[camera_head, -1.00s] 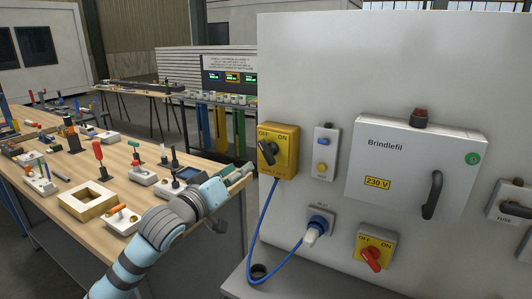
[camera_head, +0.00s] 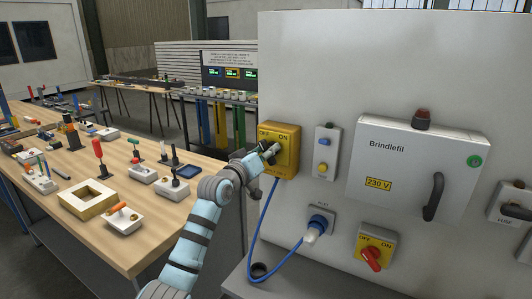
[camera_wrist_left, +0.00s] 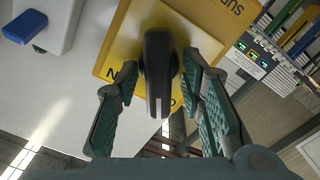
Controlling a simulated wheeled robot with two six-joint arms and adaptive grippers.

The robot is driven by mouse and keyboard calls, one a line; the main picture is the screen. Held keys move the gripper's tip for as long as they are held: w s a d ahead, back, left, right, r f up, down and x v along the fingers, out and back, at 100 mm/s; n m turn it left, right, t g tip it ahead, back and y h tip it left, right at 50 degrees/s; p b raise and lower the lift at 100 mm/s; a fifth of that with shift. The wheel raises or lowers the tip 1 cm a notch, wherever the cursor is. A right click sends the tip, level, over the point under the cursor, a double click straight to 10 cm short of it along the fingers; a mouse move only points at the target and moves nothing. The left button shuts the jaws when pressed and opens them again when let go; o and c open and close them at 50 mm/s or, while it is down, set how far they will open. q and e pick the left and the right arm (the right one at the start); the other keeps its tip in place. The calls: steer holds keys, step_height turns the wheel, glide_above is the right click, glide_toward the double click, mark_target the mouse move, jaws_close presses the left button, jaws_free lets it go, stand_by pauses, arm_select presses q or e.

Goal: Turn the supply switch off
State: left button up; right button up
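The yellow switch box (camera_head: 289,157) is on the left side of the grey panel, marked OFF and ON along its top. The left wrist view shows the box (camera_wrist_left: 118,40) large, with its black knob (camera_wrist_left: 158,65) hanging down in the picture and a pale mark near its end. My left gripper (camera_head: 270,152) is at the front of the box and covers most of the knob in the head view. In the left wrist view its fingers (camera_wrist_left: 152,78) are apart, one on each side of the knob, with a gap at the left finger. My right gripper is out of view.
A second OFF/ON switch with a red knob (camera_head: 371,258) sits lower right. A button box (camera_head: 327,152), a blue inlet plug (camera_head: 317,226) with a hanging blue cable and the Brindlefil cabinet (camera_head: 410,170) are nearby. A cluttered wooden workbench (camera_head: 75,180) stands left.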

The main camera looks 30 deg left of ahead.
arm_select(q)
steer(key=shift+s+r, duration=0.1)
steer(key=shift+s, duration=0.1)
jaws_close()
steer(key=n+p, duration=0.2)
steer(key=p, duration=0.1)
steer(key=shift+r, duration=0.35)
steer(key=shift+f+n+p, duration=0.1)
steer(key=shift+n+p, duration=0.3)
steer(key=shift+p, duration=0.1)
steer(key=shift+f, duration=0.15)
steer(key=shift+o, duration=1.1)
jaws_free()
steer(key=shift+w+f, duration=0.25)
steer(key=s, duration=1.2)
steer(key=shift+a, duration=0.35)
steer(key=shift+w, duration=0.1)
